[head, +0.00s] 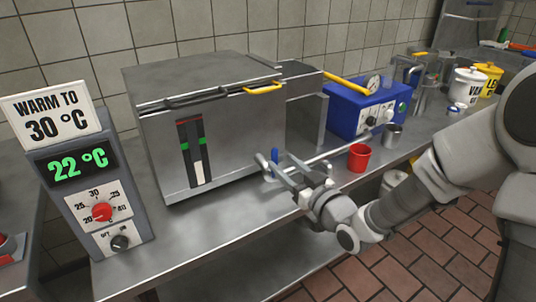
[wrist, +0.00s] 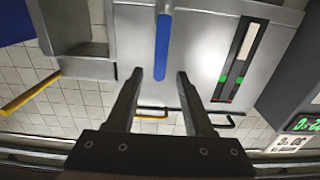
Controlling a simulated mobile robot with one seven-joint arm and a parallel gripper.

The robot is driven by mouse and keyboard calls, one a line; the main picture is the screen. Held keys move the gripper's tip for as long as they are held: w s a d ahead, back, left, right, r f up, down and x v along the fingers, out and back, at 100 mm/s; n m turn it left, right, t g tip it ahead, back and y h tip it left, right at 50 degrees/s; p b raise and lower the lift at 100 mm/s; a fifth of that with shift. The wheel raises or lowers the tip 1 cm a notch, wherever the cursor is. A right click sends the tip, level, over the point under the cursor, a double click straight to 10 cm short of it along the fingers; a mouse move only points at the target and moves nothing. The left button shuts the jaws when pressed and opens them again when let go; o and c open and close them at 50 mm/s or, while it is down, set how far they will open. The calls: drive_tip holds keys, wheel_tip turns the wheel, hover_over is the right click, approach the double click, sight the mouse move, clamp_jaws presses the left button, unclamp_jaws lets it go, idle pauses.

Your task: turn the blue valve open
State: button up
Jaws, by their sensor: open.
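The blue valve handle (head: 274,158) is a small upright blue lever at the lower right front of the steel tank (head: 225,150). In the wrist view the blue handle (wrist: 162,45) is a long straight bar hanging from a metal fitting at the top edge. My gripper (head: 276,163) is at the handle, and its fingers hide part of the fitting in the head view. In the wrist view my gripper (wrist: 160,73) is open, with the handle's free end between the fingertips and a visible gap on each side. I see no contact.
The tank front has a level gauge (head: 191,150) with green marks. A control box (head: 95,185) reading 22 °C stands left, under a sign (head: 58,112) saying warm to 30 °C. A red cup (head: 359,157), metal cup (head: 392,135) and blue box (head: 365,108) stand right.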

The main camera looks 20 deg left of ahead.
sight(274, 155)
drive_tip(key=b+x, duration=0.1)
drive_tip(key=x, duration=0.7)
clamp_jaws()
idle(1.3)
